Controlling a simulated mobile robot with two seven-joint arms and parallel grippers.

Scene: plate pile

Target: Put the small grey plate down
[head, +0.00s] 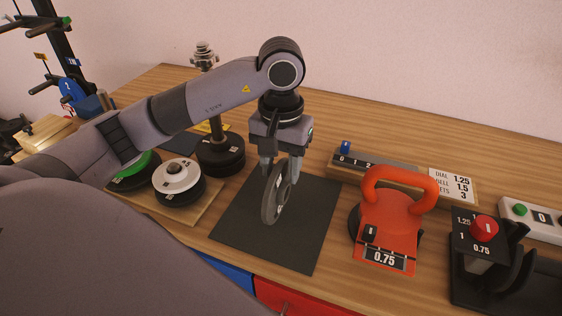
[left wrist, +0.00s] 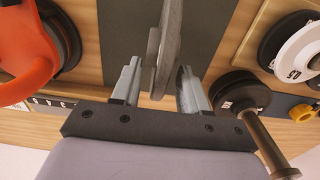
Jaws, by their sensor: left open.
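The small grey plate (head: 275,200) stands on edge, nearly upright, over the dark mat (head: 305,245). Its lower rim is at or just above the mat; I cannot tell if it touches. My left gripper (head: 281,168) points down from above, with its fingers on either side of the plate's upper part. In the left wrist view, the plate (left wrist: 168,45) sits between the open fingers of the gripper (left wrist: 158,88), with a gap showing at one finger. My right gripper is not in view.
A red kettlebell-like weight (head: 388,215) stands right of the mat, and a black dial block (head: 470,245) farther right. Left of the mat, a wooden board (head: 190,212) holds green and white plates. A post with black plates (head: 220,155) stands behind. Bare mat lies around the plate.

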